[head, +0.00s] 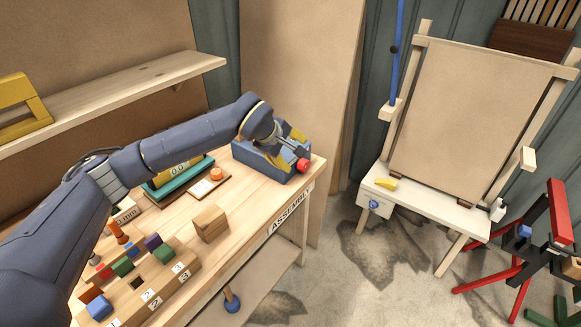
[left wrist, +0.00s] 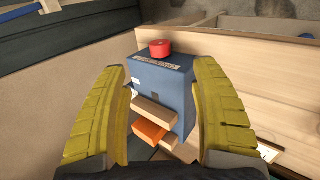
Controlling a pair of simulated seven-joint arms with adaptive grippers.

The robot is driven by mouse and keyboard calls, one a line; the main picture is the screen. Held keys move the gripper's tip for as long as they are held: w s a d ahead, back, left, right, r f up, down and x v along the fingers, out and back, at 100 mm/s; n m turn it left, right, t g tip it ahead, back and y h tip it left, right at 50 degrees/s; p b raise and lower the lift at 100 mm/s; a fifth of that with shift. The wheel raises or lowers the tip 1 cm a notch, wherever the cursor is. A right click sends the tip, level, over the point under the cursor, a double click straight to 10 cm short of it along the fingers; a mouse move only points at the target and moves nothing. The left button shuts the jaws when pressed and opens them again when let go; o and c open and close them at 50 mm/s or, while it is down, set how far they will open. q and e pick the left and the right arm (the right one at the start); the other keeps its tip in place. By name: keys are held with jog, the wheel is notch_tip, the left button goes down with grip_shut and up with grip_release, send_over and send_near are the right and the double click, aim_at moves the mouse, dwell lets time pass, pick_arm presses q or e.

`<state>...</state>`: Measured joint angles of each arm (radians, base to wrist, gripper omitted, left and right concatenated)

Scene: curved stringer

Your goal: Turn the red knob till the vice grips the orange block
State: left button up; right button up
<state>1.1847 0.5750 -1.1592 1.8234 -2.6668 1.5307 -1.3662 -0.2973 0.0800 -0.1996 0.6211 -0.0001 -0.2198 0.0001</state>
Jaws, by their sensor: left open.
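The blue vice (head: 246,154) stands at the far right end of the workbench, with the red knob (head: 303,165) on its right end. In the left wrist view the vice (left wrist: 172,85) shows below the red knob (left wrist: 160,48). The orange block (left wrist: 149,132) sits between two pale wooden jaws; I cannot tell whether both touch it. In the head view the block is hidden. My left gripper (head: 287,149) is open above the vice, its yellow fingers (left wrist: 162,68) spread to either side of it. The knob lies beyond the fingertips, not gripped. My right gripper is out of view.
A teal device with a yellow display (head: 180,172) and a small board with an orange button (head: 216,174) stand beside the vice. A wooden block (head: 210,223) and a numbered peg rack (head: 160,290) are nearer. A shelf (head: 130,92) runs along the wall.

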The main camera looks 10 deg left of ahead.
aim_at(304, 164)
pick_arm(q)
jog(key=x, duration=1.7)
jog(key=shift+w+a, duration=0.25)
jog(key=shift+a, duration=0.15)
jog(key=shift+o, duration=0.2)
jog(key=c, duration=1.2)
jog(key=shift+r+g+y, duration=0.1)
jog(key=shift+g+y, duration=0.3)
